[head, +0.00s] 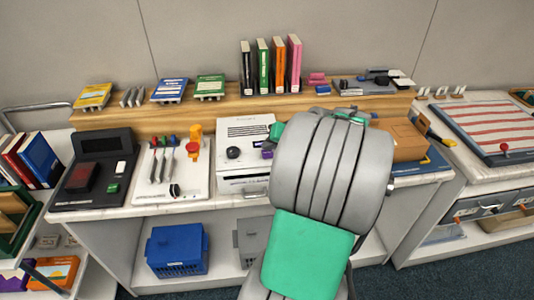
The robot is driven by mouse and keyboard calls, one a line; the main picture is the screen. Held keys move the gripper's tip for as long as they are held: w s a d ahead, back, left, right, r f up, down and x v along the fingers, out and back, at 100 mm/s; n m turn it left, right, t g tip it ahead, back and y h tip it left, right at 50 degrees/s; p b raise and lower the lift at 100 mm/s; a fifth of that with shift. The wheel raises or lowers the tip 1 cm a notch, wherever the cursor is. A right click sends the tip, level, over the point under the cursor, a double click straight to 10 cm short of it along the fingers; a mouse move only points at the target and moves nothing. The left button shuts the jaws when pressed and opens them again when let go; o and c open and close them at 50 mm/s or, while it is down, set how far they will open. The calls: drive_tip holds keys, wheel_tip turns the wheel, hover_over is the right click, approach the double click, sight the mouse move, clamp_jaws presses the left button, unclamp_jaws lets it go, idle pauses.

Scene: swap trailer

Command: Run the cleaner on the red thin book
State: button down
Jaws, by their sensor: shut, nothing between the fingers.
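Several books stand tilted in a rack at the left edge, among them a red one (14,163) and a blue one (41,160); I cannot tell how thin the red one is. No cleaner is plainly marked. A black device with a dark red panel and a green button (112,188) stands on the counter at left. A white box-like machine (246,180) with a black knob stands mid-counter. My grey and green arm rises in front of the counter's right half and hides part of it. My gripper's fingers are hidden behind the arm.
Upright black, green, orange and pink books (277,65) stand on the wooden shelf (220,103). A white panel with coloured-handled tools (160,185) lies between the two machines. A blue crate (177,252) sits below. A striped board (490,125) is at right.

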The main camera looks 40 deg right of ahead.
sight(270, 154)
drive_tip(key=shift+f+b, duration=0.3)
drive_tip(key=shift+f, duration=0.35)
idle(0.5)
drive_tip(key=shift+r+p, duration=0.7)
drive_tip(key=shift+r, duration=0.2)
wheel_tip(270, 154, up, 5)
drive_tip(key=p, duration=0.4)
drive_tip(key=shift+r, duration=0.1)
idle(0.5)
